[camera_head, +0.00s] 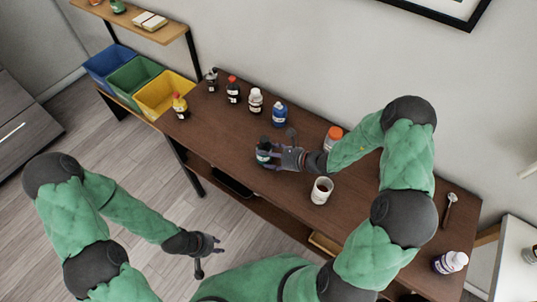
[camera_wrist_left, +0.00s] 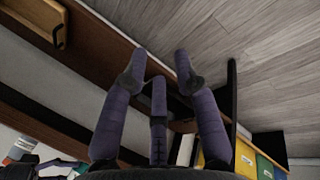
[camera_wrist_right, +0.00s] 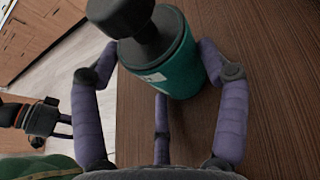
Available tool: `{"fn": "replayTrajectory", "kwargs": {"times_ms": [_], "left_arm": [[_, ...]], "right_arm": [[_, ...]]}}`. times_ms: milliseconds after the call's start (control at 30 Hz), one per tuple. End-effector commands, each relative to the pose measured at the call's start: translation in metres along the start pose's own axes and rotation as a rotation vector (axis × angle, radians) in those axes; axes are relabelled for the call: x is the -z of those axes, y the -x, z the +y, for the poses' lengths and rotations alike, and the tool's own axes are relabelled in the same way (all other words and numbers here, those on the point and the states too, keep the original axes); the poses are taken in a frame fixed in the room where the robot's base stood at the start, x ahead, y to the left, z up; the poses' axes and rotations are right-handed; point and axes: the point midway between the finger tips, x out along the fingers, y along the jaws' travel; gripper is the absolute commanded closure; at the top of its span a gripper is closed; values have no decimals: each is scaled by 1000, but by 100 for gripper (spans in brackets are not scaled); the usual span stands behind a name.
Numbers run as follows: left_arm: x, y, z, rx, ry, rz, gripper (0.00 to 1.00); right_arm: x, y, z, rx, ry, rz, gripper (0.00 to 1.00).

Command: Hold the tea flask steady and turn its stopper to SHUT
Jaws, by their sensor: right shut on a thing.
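The tea flask (camera_head: 264,156) looks like a teal bottle with a black stopper (camera_wrist_right: 125,15), standing near the front edge of the brown table. In the right wrist view the flask (camera_wrist_right: 178,72) is between my right gripper's purple fingers. My right gripper (camera_head: 276,155) is shut on the flask's body, below the stopper. A pale label shows partly on the flask; no SHUT mark is legible. My left gripper (camera_head: 211,244) is empty, in front of the table and apart from the flask. Its fingers are spread in the left wrist view (camera_wrist_left: 160,72).
Several bottles stand along the table's back left, including a blue one (camera_head: 279,115). An orange-capped bottle (camera_head: 333,135) is behind my right arm. A cup (camera_head: 321,190) stands right of the flask. Bins (camera_head: 165,95) are at the left. Open floor lies left of my left gripper.

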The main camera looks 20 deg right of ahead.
Motion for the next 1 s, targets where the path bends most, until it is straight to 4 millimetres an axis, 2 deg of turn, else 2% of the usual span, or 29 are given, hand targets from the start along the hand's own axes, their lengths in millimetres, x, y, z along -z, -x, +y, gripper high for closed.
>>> {"fn": "replayTrajectory", "kwargs": {"times_ms": [200,233,300,333,433,567,667,700,833,900,1000], "left_arm": [[0,0,0,0,0,0,70],[0,0,0,0,0,0,68],[2,0,0,-1,-6,2,48],[5,0,1,-1,-15,5,42],[26,-1,6,-8,-89,22,42],[83,3,23,-14,-309,65,42],[142,15,41,2,-553,107,42],[167,24,49,16,-654,123,42],[242,60,75,90,-977,167,42],[271,80,94,132,-1121,165,42],[282,92,134,152,-1225,109,42]], "right_arm": [[2,0,2,-3,-4,3,62],[2,0,2,-3,-4,3,62],[2,0,2,-4,-4,3,62],[2,0,2,-4,-5,3,62],[2,0,2,-4,-5,4,62],[2,0,2,-4,-5,4,62],[2,0,3,-4,-5,4,62],[2,0,3,-4,-5,4,62],[2,-1,3,-4,-5,4,62],[2,-1,3,-4,-5,4,62],[2,-1,3,-4,-5,4,62]]}}
